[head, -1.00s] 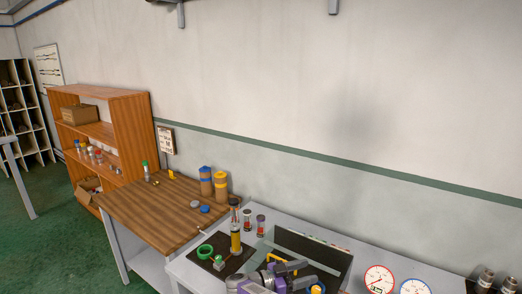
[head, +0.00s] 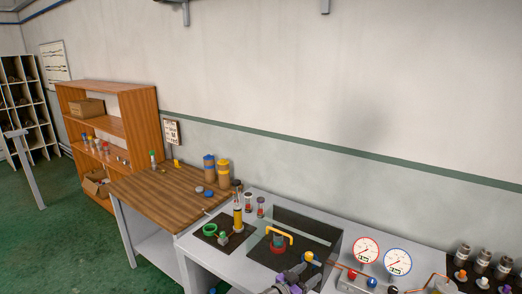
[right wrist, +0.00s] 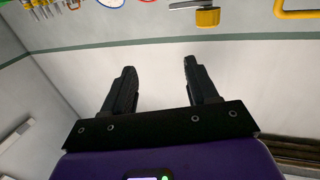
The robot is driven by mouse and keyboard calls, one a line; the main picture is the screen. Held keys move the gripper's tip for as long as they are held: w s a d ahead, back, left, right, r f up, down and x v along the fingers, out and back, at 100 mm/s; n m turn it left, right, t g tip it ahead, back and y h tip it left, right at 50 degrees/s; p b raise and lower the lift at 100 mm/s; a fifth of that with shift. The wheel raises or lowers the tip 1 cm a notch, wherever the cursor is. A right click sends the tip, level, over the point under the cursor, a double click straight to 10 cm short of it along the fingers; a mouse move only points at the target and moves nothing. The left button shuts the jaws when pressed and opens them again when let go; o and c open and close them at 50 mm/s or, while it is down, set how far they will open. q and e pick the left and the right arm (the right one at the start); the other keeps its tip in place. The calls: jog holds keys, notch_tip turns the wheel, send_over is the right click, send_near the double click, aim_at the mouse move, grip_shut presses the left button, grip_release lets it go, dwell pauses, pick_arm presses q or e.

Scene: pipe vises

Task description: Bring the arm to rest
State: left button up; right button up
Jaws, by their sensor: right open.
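My right gripper (head: 298,272) shows at the bottom edge of the head view, in front of the grey workbench (head: 222,262). In the right wrist view its two black fingers (right wrist: 159,66) stand wide apart with nothing between them. The wall lies behind the fingers there. Most of my right arm is cut off by the lower edge of the head view. My left gripper is in neither view.
A green ring (head: 210,230) and a yellow cylinder (head: 238,217) are left. A wooden table (head: 160,190) adjoins.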

jog(key=s+f+n+y, duration=0.2)
jog(key=s+f+y, duration=0.15)
jog(key=f, duration=0.25)
jog(key=s+a+f+n+g+y, duration=0.1)
jog(key=s+f+n+y, duration=0.2)
jog(key=f, duration=0.4)
jog(key=s+f+n+y, duration=0.1)
jog(key=s+f+y, duration=0.3)
jog(key=f+y, duration=0.15)
jog(key=s+a+f+g+y, duration=0.2)
jog(key=s+g, duration=0.1)
jog(key=s, duration=0.7)
jog(key=s+a+f+n+g+y, duration=0.1)
jog(key=s+f+g+y, duration=0.15)
jog(key=s, duration=0.65)
jog(key=s+a+f+g+y, duration=0.15)
jog(key=s+g, duration=0.25)
jog(key=s, duration=0.6)
pick_arm(q)
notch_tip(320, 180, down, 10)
jog(key=b, duration=1)
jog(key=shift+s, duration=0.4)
pick_arm(e)
notch_tip(320, 180, down, 10)
jog(key=s, duration=0.1)
jog(key=shift+s+a+f, duration=0.15)
jog(key=shift+s+a, duration=0.05)
jog(key=shift+a, duration=0.05)
